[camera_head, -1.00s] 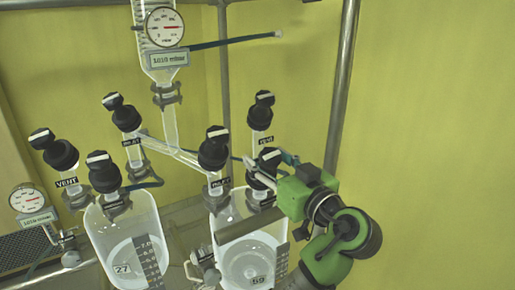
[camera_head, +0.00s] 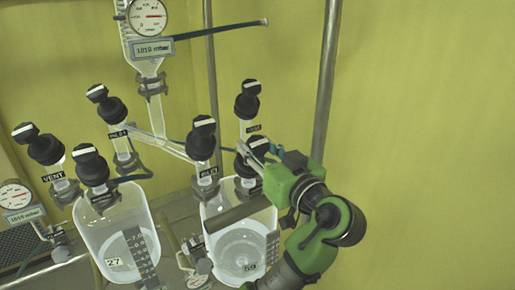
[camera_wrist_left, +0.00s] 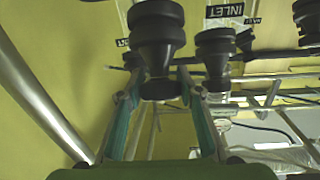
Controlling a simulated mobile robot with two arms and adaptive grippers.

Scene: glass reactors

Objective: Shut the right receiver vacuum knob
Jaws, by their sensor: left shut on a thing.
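The right receiver is a clear glass vessel (camera_head: 240,225) marked 59. Several black knobs with white bars stand on its necks. The front right knob (camera_head: 257,147), whose label is hidden, appears to be the vacuum one. My left gripper (camera_head: 253,160) reaches it from the right and is shut on it. In the left wrist view the two teal-padded fingers (camera_wrist_left: 157,88) stand on either side of the lower part of this black knob (camera_wrist_left: 157,40). My right gripper is not in view.
Close by are the receiver's INLET knob (camera_head: 202,137) and its rear knob (camera_head: 247,102). The left receiver (camera_head: 118,235) marked 27 has several similar knobs. A gauge column (camera_head: 147,35) and metal posts stand behind. The right side is free up to the yellow wall.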

